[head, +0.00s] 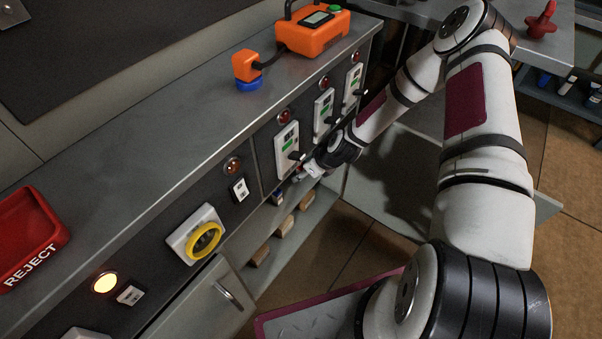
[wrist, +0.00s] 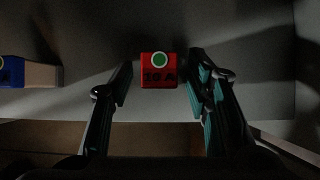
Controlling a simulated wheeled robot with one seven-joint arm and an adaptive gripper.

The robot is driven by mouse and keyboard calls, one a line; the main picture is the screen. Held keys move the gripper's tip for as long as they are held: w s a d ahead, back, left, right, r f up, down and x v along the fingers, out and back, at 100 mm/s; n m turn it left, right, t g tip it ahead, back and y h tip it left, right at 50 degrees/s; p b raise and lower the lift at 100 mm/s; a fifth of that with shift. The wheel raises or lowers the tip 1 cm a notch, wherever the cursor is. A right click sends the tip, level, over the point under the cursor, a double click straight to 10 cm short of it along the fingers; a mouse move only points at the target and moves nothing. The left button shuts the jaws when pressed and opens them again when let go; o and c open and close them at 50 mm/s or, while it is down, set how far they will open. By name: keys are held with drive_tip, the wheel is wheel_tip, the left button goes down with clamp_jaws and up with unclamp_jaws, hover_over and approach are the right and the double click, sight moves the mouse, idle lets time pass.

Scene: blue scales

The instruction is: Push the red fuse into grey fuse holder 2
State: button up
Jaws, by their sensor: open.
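The red fuse (wrist: 159,79) shows in the wrist view as a small red block with dark lettering and a green dot in a pale ring. It stands at a grey surface, between and slightly beyond the fingertips. My gripper (wrist: 159,76) is open, with one finger on each side of the fuse and a gap on both sides. In the head view my gripper (head: 310,170) is low in front of the cabinet, under the panel of white units. The red fuse is not clearly visible there. I cannot make out grey fuse holder 2 in either view.
A blue block (wrist: 11,70) with a beige part lies left in the wrist view. Several beige blocks (head: 284,226) sit on the shelf below the panel. White units (head: 287,148) with red lamps line the panel. An orange device (head: 312,34) stands on the counter.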

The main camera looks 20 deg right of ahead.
drive_tip(key=shift+c, duration=0.5)
clamp_jaws()
drive_tip(key=shift+r, duration=0.2)
drive_tip(key=shift+r+p, duration=0.2)
drive_tip(key=shift+p, duration=0.25)
drive_tip(key=s+d+p, duration=0.4)
drive_tip(key=s+d, duration=0.6)
drive_tip(key=s, duration=0.4)
drive_tip(key=shift+s+d, duration=0.25)
drive_tip(key=shift+s, duration=0.05)
